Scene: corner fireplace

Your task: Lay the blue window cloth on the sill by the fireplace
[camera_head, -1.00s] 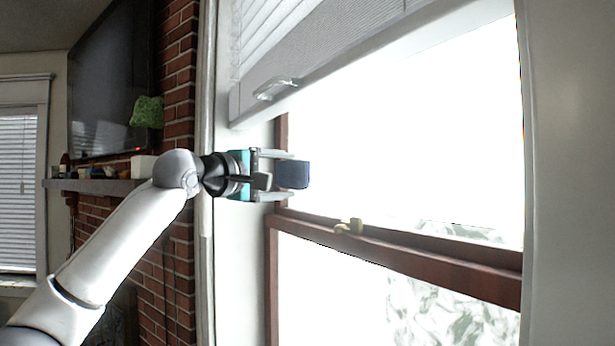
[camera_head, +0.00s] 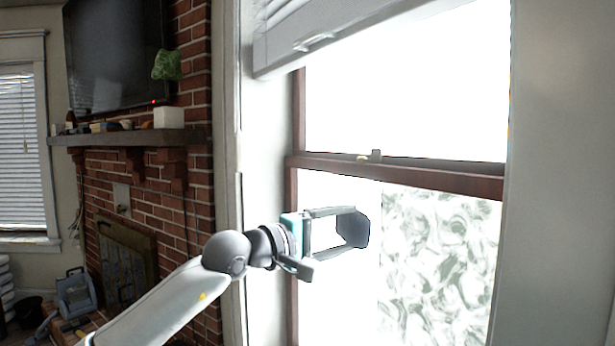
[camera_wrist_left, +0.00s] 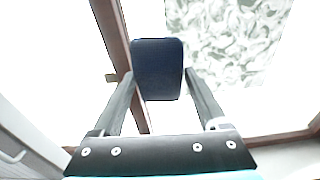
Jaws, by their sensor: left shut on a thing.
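The blue window cloth (camera_head: 354,228) shows as a small dark blue block with rounded corners. My left gripper (camera_head: 346,229) is shut on it, with one finger on each side, and holds it in front of the lower window pane. In the left wrist view the cloth (camera_wrist_left: 158,70) sits between the fingertips and beyond them. The fireplace (camera_head: 125,262) is at the lower left, in the brick wall. The sill at the window's foot is not visible in the head view. My right gripper is not in view.
A brown window rail (camera_head: 420,175) with a small latch (camera_head: 372,155) crosses above the gripper. A white blind (camera_head: 320,30) hangs over the top. A mantel shelf (camera_head: 125,138) holds a white box (camera_head: 168,117).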

